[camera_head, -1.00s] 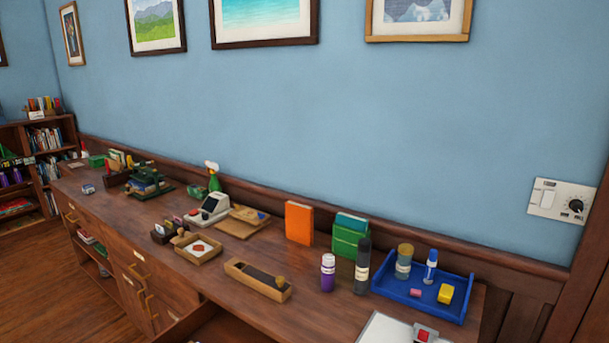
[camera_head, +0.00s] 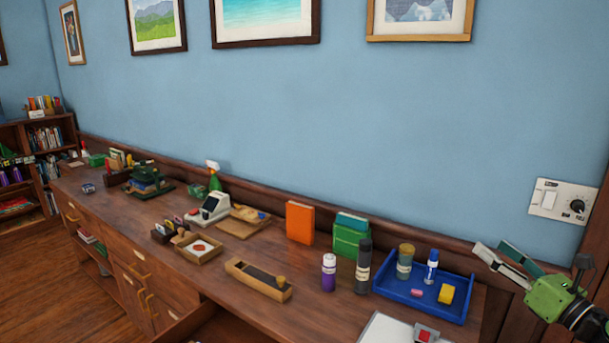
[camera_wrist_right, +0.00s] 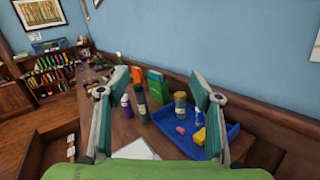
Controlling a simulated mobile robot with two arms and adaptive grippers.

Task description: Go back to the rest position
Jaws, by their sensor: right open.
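My right gripper (camera_head: 506,258) is at the right edge of the head view, above and to the right of the blue tray. Its green body and grey-teal fingers are spread apart and hold nothing. In the right wrist view the two open fingers (camera_wrist_right: 160,98) frame the counter, with empty space between them. My left gripper does not show in either view.
The blue tray (camera_head: 388,289) holds a jar, a blue-capped bottle, a pink eraser and a yellow block. A purple bottle (camera_head: 329,273) and a dark bottle (camera_head: 363,266) stand left of it. A drawer (camera_head: 225,329) is open below the wooden counter (camera_head: 205,284).

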